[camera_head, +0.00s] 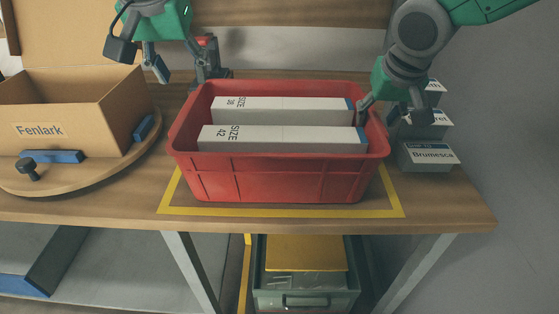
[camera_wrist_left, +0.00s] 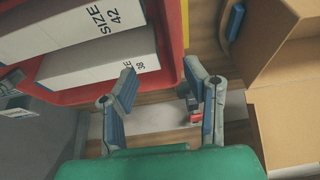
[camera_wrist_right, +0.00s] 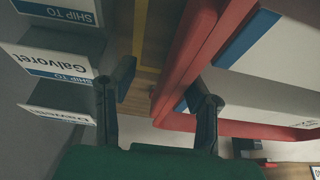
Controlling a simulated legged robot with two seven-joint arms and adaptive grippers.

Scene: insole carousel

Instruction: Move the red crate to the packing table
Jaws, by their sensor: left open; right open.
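The red crate (camera_head: 275,180) stands upright on a wooden tabletop inside a yellow-marked rectangle (camera_head: 280,212). It holds two white boxes, one marked SIZE 42 (camera_head: 280,138) and one behind it (camera_head: 280,108). My right gripper (camera_head: 390,112) is open at the crate's right rim. In the right wrist view its fingers (camera_wrist_right: 162,85) appear on either side of the red rim; contact cannot be told. My left gripper (camera_head: 142,60) is open and empty, behind and left of the crate. In the left wrist view the crate rim (camera_wrist_left: 90,92) lies beside its fingers (camera_wrist_left: 158,78). Which table is the packing table cannot be told.
An open Fenlark carton (camera_head: 85,110) sits on a round wooden turntable (camera_head: 95,178) with blue blocks and a black knob (camera_head: 27,170). Labelled grey boxes (camera_head: 428,158) stand right of the crate. A dark device with a red top (camera_head: 208,62) stands behind it. A bin (camera_head: 305,290) sits below.

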